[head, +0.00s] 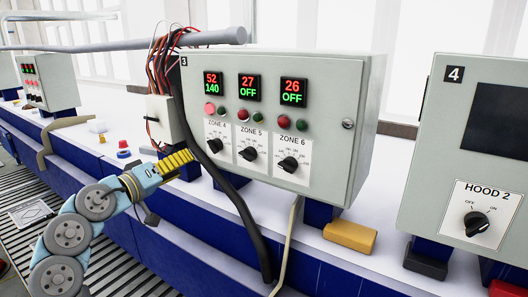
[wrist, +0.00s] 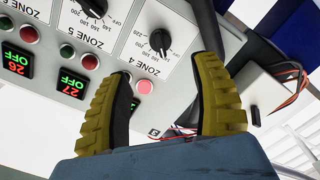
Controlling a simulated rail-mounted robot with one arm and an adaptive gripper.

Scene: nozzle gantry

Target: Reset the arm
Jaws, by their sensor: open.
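My blue arm reaches up from the lower left in the head view, and my yellow ribbed gripper (head: 176,163) is beside the left edge of control box 3 (head: 345,100). In the wrist view my gripper (wrist: 167,68) has its two fingers wide apart with nothing between them. The ZONE 4 knob (wrist: 160,41) shows beyond the fingertips, apart from them as far as I can tell. It also shows in the head view (head: 214,145), to the right of my gripper. The ZONE 4 display (head: 212,83) reads 52 over 140, and a pink lit button (head: 210,108) is below it.
Displays for ZONE 5 (head: 249,88) and ZONE 6 (head: 293,92) read OFF. A thick black cable (head: 240,215) hangs in front of box 3, near my gripper. A white wire box (head: 164,120) stands at its left. Box 4 (head: 425,170) with the HOOD 2 knob is at right.

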